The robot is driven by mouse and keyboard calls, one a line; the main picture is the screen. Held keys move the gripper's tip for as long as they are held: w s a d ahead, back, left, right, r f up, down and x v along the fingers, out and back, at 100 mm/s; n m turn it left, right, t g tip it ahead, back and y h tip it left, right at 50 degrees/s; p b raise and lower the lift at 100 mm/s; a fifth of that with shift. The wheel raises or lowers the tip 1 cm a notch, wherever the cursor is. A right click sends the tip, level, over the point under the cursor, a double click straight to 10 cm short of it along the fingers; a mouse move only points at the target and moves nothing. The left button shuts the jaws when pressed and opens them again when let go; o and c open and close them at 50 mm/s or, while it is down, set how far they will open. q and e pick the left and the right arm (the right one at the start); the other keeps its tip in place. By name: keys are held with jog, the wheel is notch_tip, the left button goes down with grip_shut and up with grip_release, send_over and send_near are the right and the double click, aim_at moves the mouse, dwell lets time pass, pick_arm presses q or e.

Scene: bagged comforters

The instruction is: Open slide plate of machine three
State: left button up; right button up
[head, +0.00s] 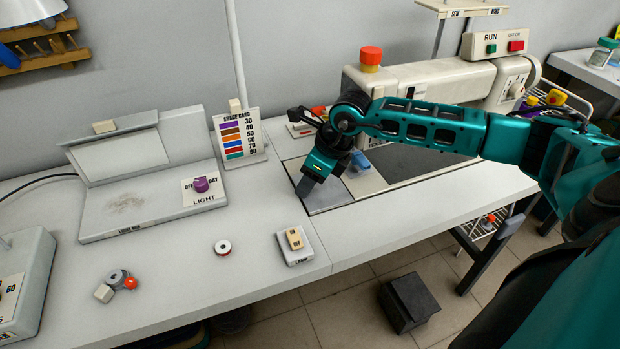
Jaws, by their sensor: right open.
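The white sewing machine (425,82) stands on the right part of the table, with a red knob on top. A grey metal slide plate (328,199) lies flush in the table at the left end of its bed. I cannot tell whether it is displaced from its slot. My right gripper (305,187) reaches in from the right and points down over the plate's left edge. It is open, and I cannot tell whether its tips touch the plate. My arm hides part of the machine's bed and needle area. My left gripper is not in view.
A blue piece (360,161) sits beside the gripper. A shade card stand (239,138) is behind to the left. A lamp switch (295,244) is in front, near a bobbin (222,247). A light box (140,205) stands further left. The table between them is clear.

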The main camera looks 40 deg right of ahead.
jog(key=shift+c, duration=0.5)
grip_shut()
